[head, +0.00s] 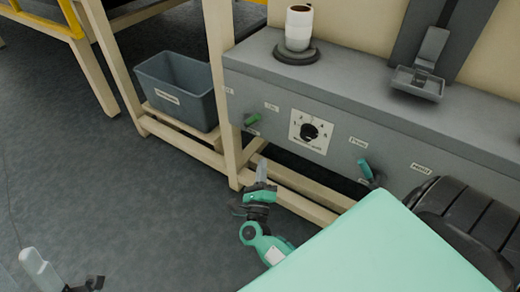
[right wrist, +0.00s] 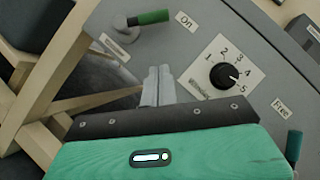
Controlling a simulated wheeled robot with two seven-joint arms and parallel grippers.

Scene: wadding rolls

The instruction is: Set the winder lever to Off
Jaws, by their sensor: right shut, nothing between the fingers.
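The green-handled lever (head: 252,119) is on the left of the grey machine's front panel. In the right wrist view its green handle (right wrist: 153,17) points right, toward the "On" label (right wrist: 187,23). A second label (right wrist: 115,45) lies below and left of the lever's pivot; I cannot read it. My right gripper (head: 262,170) is shut and empty, below the lever and apart from it. Its fingertips (right wrist: 159,75) show between the lever and the dial. A pale finger of my left gripper (head: 37,265) shows at the bottom left; its jaw state is unclear.
A numbered dial (head: 310,131) sits right of the lever. Farther right is a teal-handled lever (head: 366,170) near a "Free" label (right wrist: 282,107). A grey bin (head: 177,90) and cream frame posts stand left of the panel. A cup (head: 299,27) stands on top.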

